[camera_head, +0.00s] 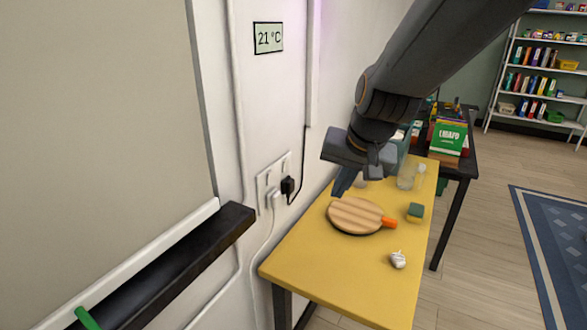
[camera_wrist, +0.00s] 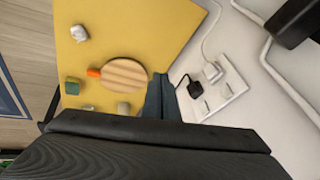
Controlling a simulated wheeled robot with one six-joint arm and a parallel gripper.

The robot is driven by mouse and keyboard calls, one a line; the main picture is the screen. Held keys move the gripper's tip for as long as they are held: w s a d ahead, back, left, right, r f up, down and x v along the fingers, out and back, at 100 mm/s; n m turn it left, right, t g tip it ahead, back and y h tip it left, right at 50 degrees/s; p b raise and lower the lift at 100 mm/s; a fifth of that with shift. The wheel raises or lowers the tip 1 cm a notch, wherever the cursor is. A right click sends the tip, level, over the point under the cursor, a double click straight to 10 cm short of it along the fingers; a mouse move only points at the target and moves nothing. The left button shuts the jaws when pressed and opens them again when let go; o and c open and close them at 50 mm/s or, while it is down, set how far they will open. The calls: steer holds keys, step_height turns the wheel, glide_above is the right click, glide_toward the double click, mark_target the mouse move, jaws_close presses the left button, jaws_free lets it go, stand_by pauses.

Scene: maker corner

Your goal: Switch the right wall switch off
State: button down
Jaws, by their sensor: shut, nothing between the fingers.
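A white wall plate (camera_head: 262,187) with two plugs in it is on the white wall beside the yellow table. It also shows in the wrist view (camera_wrist: 236,82). The right switch (camera_head: 283,168) is a small rocker above the black plug; it also shows in the wrist view (camera_wrist: 206,106). Its on or off position is too small to tell. My gripper (camera_head: 341,188) is shut and empty, to the right of the plate and apart from it.
A black plug (camera_head: 288,186) and a white plug (camera_head: 273,197) with cables stick out below the switches. The yellow table (camera_head: 325,274) holds a round wooden board (camera_head: 354,214), a green-topped sponge (camera_head: 415,211) and a white lump (camera_head: 398,259). A dark ledge (camera_head: 190,260) juts out at left.

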steer(key=w+a+r+m+t+y+b, duration=0.1)
steer(key=w+a+r+m+t, duration=0.1)
steer(key=w+r, duration=0.4)
steer(key=shift+a+r, duration=0.55)
steer(key=shift+a, duration=0.3)
steer(key=shift+f, duration=0.1)
steer(key=p, duration=0.2)
glide_toward(286, 166)
steer(key=d+x, duration=0.1)
steer(key=x, duration=0.5)
steer(key=shift+d+f, duration=0.1)
steer(key=shift+f, duration=0.05)
